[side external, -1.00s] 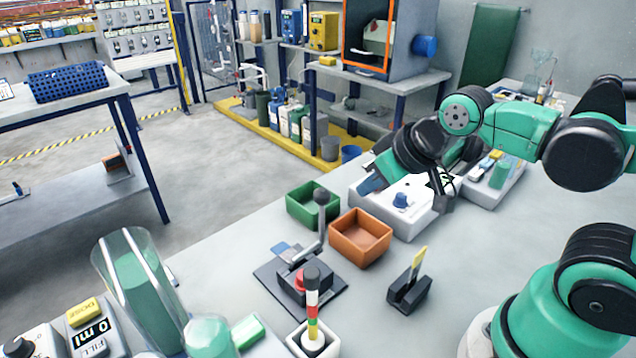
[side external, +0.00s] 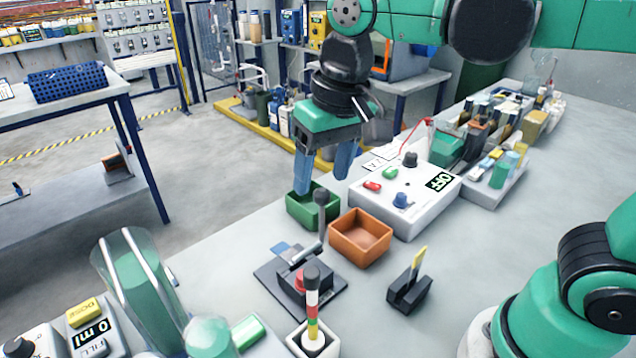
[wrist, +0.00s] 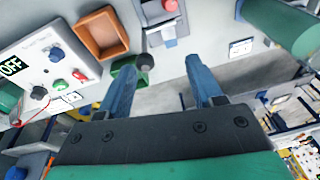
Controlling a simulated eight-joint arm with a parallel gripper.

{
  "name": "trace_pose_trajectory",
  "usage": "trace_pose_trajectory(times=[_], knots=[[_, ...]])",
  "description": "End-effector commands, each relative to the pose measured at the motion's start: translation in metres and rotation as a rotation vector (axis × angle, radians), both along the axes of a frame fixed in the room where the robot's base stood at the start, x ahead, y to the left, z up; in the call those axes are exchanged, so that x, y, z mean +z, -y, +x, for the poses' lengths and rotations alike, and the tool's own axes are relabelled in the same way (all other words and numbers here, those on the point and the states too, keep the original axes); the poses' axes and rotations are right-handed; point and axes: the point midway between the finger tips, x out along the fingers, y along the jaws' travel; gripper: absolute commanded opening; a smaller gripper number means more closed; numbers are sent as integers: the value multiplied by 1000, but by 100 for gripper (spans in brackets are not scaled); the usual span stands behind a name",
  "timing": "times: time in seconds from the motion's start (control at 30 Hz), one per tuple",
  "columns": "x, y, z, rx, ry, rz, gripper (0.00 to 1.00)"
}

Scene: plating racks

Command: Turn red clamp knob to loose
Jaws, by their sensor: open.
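The red knob (side external: 299,283) sits on a small dark clamp fixture (side external: 335,288) near the front of the bench. A lever with a dark ball (side external: 321,196) rises from the fixture. In the wrist view a red knob (wrist: 170,5) shows at the top edge. My gripper (side external: 322,186) points down with its blue fingers apart and empty. In the side view it appears over the green bin, behind the fixture and clear of the red knob. In the wrist view my open fingers (wrist: 158,75) flank the lever ball (wrist: 145,62).
A green bin (side external: 292,210) and an orange bin (side external: 375,254) stand behind the fixture. A white control box (side external: 425,215) marked OFF is to the right. A striped stick (side external: 313,312) in a white holder stands in front. A black slotted block (side external: 408,296) is at the right.

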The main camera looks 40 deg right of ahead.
Motion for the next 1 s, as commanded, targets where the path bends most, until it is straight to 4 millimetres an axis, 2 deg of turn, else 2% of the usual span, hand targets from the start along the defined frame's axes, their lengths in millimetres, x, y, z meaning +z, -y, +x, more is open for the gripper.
trace_pose_trajectory(times=[0.03, 0.17, 0.3, 0.5, 0.77, 1.0], knots=[[-1, -12, 2, -6, -51, -8, 59], [-5, -40, 1, -47, -181, -50, 59], [-44, -37, 0, -56, -177, -48, 59], [-81, -36, 0, -55, -176, -47, 59], [-102, -36, 0, -55, -175, -47, 59], [-131, -36, 0, -54, -175, -47, 59]])
